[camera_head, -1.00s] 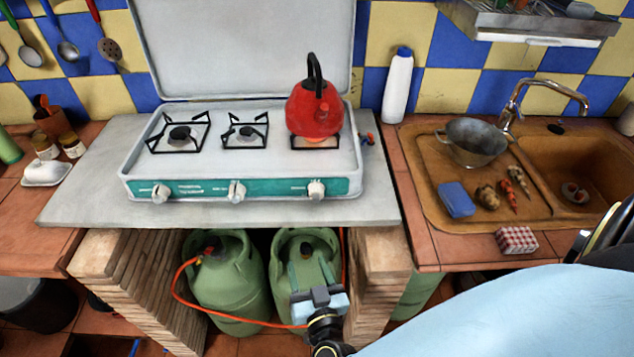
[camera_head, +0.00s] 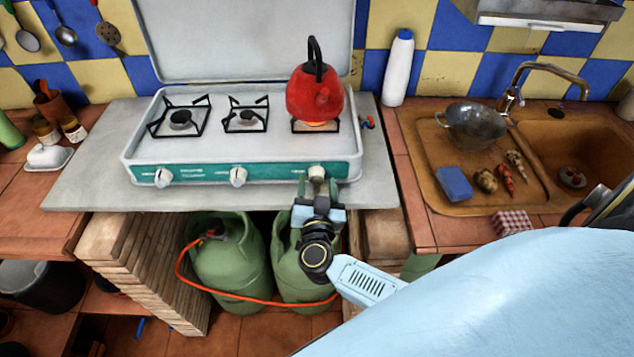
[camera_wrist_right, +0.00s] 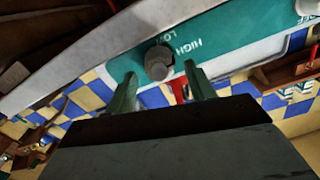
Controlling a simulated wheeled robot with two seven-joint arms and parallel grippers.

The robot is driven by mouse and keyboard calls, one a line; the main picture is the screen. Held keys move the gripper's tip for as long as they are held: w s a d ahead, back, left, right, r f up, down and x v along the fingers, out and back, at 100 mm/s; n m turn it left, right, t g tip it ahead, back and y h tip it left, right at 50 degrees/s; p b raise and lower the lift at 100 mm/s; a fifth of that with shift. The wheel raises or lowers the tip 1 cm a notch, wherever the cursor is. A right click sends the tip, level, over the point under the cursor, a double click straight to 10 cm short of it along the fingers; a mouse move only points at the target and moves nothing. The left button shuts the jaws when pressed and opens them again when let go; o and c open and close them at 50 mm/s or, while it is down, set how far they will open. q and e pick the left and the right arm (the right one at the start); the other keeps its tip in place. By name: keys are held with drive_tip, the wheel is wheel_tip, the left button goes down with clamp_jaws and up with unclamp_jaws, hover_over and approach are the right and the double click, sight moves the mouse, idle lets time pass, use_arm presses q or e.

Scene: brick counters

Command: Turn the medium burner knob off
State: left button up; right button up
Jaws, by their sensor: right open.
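The white stove has a teal front panel (camera_head: 200,174) with three white knobs. They are a left knob (camera_head: 163,177), a middle knob (camera_head: 238,176) and a right knob (camera_head: 317,172). Which one is the medium burner's knob cannot be read from the labels. My right gripper (camera_head: 317,185) is open just in front of the right knob. In the right wrist view, a knob (camera_wrist_right: 158,63) shows between and just beyond the two spread fingertips, beside "HIGH" and "LOW" lettering. Contact cannot be made out. My left gripper is not in view.
A red kettle (camera_head: 315,92) stands on the right burner, with an orange glow beneath it. Green gas bottles (camera_head: 228,262) with an orange hose (camera_head: 255,298) stand under the counter. A sink (camera_head: 560,170) with a colander (camera_head: 475,127) is at the right.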

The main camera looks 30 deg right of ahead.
drive_tip(key=shift+w+d, duration=0.3)
drive_tip(key=shift+w, duration=0.2)
drive_tip(key=c, duration=1)
